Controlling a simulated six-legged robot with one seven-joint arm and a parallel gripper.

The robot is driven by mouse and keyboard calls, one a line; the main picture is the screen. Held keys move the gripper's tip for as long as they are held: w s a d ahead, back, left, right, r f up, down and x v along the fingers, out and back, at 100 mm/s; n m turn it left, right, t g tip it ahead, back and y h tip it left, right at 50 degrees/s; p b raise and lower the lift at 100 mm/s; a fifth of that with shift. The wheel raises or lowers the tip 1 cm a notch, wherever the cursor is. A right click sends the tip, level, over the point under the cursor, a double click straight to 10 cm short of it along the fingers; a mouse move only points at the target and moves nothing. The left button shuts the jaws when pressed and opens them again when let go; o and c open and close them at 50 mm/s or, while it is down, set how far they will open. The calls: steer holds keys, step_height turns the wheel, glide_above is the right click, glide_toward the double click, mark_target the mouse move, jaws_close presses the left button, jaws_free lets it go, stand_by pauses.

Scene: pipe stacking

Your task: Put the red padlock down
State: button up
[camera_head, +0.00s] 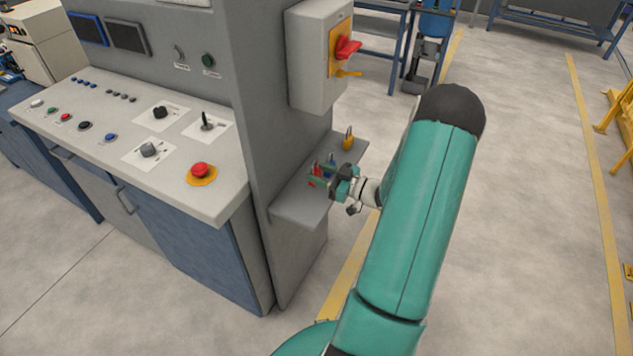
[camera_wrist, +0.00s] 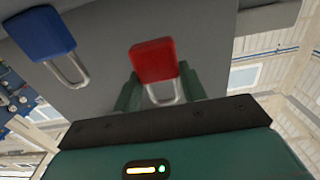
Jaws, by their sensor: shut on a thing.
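The red padlock (camera_wrist: 153,60) is between the two green fingers of my gripper (camera_wrist: 160,84) in the wrist view. Its red body faces the top of that picture and its metal shackle lies toward my palm. In the head view my gripper (camera_head: 325,179) is over the small grey shelf (camera_head: 297,209) on the cabinet's side. Only a little red of the padlock (camera_head: 313,182) shows there. I cannot tell whether the padlock touches the shelf.
A blue padlock (camera_wrist: 42,33) is beside the red one in the wrist view. A yellow padlock (camera_head: 348,139) stands toward the shelf's far end. The cabinet wall rises along the shelf, with a switch box (camera_head: 316,57) above. The shelf's near end is clear.

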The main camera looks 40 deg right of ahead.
steer(key=shift+w+d+f, duration=0.2)
steer(key=shift+w+f, duration=0.6)
steer(key=shift+f, duration=1.75)
steer(key=shift+f, duration=0.15)
steer(key=o, duration=1)
